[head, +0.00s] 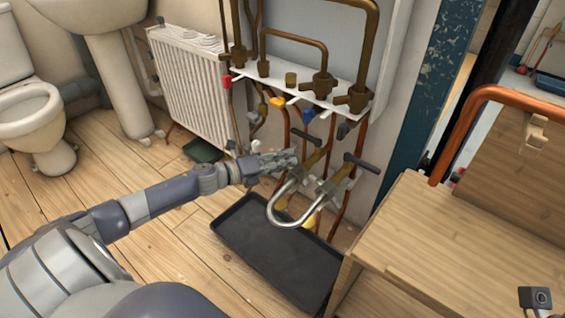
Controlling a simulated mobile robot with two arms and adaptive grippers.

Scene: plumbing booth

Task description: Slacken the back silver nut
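A silver U-shaped pipe (287,221) hangs below two brass valves with dark lever handles. The back valve handle (306,137) is farther left, and the front valve handle (361,163) is nearer the wooden bench. A silver fitting (326,188) shows at the front end of the U-pipe. The back silver nut is at the other end, by my gripper, and I cannot make it out clearly. My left gripper (284,160) reaches in from the left, beside the back end of the pipe. Its fingers are small and blend with the fittings, so contact and opening are unclear.
A black tray (270,250) lies on the floor under the pipes. A wooden bench (470,250) with a copper pipe (480,105) stands at right. A white radiator (190,85) and vertical pipes stand behind. Open floor lies at left.

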